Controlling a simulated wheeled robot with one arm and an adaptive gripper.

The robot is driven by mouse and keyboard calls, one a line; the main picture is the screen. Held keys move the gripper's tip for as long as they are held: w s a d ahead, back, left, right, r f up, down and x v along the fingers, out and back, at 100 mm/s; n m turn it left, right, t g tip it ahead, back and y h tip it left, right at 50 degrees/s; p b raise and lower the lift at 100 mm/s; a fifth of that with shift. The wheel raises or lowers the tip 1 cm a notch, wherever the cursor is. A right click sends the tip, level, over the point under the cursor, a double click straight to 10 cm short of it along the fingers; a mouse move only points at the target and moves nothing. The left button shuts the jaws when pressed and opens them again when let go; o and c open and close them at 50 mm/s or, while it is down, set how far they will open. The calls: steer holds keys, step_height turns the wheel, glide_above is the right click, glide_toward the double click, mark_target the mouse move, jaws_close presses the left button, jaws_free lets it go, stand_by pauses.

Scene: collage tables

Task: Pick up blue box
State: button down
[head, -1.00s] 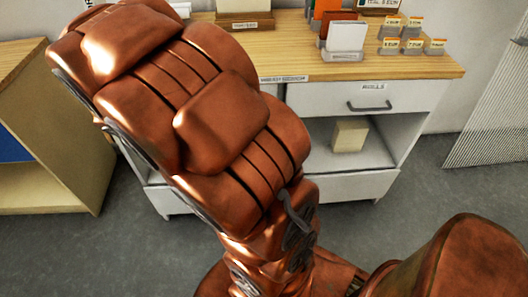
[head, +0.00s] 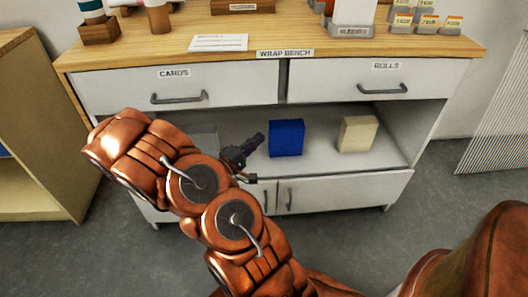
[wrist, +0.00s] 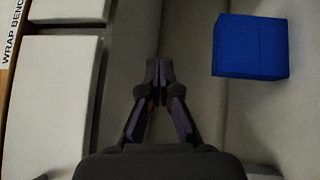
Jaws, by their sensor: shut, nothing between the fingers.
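The blue box (head: 286,138) stands on the open shelf of the wrap bench, under the drawers. In the wrist view the blue box (wrist: 250,46) is at the upper right, apart from the fingers. My gripper (head: 252,147) is just left of the box in the head view, in front of the shelf opening. In the wrist view my gripper (wrist: 159,68) has its fingertips together, with nothing between them. Part of the shelf's left side is hidden behind my arm.
A cream box (head: 358,134) stands right of the blue box on the shelf. Above are the cards drawer (head: 120,88) and the rolls drawer (head: 330,86); cabinet doors (head: 340,192) are below. A wooden unit (head: 40,130) stands at the left.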

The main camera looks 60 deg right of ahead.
mark_target(263, 152)
steer(key=w+f+n+t+y+b, duration=0.1)
steer(key=w+f+n+t+b, duration=0.2)
steer(key=f, duration=0.8)
steer(key=w+f+n+t+y+b, duration=0.1)
steer(key=w+f+t+b, duration=0.25)
steer(key=f, duration=0.75)
steer(key=shift+t, duration=0.45)
steer(key=b+x, duration=0.1)
steer(key=x, duration=0.5)
steer(key=b+x, duration=0.2)
steer(key=x, duration=0.4)
steer(key=b+x, duration=0.2)
steer(key=x, duration=0.4)
steer(key=shift+s+d+f, duration=0.15)
steer(key=shift+s+d, duration=0.1)
steer(key=shift+d, duration=0.1)
steer(key=shift+w+d, duration=0.15)
steer(key=shift+d, duration=0.55)
